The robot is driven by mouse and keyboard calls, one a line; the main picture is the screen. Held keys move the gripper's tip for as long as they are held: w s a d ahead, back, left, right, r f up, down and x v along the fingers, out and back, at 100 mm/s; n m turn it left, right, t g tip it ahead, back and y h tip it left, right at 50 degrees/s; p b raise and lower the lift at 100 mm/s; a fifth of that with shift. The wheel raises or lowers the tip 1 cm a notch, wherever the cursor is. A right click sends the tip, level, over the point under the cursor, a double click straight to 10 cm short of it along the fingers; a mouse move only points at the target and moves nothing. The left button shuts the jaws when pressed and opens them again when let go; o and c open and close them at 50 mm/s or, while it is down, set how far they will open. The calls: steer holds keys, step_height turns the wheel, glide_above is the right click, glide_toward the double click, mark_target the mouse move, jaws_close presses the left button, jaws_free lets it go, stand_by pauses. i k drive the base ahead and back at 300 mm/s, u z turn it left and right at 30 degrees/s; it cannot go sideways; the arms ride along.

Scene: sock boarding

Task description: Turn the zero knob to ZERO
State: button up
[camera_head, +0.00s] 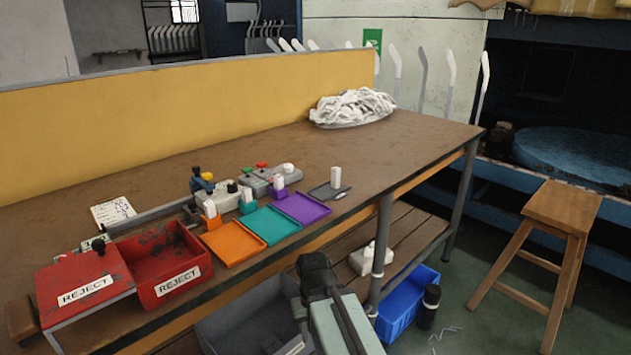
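Several small devices stand on the workbench (420,135). A grey device (222,196) with pale round parts on top has a dark knob-like part (196,170) and a yellow part (207,177) behind it. A second grey box (262,184) carries small red and green parts and a white dome. Another black knob-like part (98,246) shows at the red box on the left. No ZERO marking is readable, so I cannot tell which is the zero knob. My gripper (314,266) is dark, in front of the bench edge, apart from these devices. Its fingers are not clear.
Orange (232,244), teal (268,226) and purple (302,209) trays line the front edge. A red REJECT bin (168,268) is left of them. A white pile (352,107) lies at the back. A stool (563,208) stands right; the bench's right end is mostly clear.

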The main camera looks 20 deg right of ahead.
mark_target(287, 168)
steer(key=z, duration=0.05)
steer(key=k, duration=0.5)
steer(key=u, duration=1.85)
steer(key=k, duration=1.35)
steer(key=z, duration=0.3)
steer(key=i, duration=1)
steer(key=u, duration=0.05)
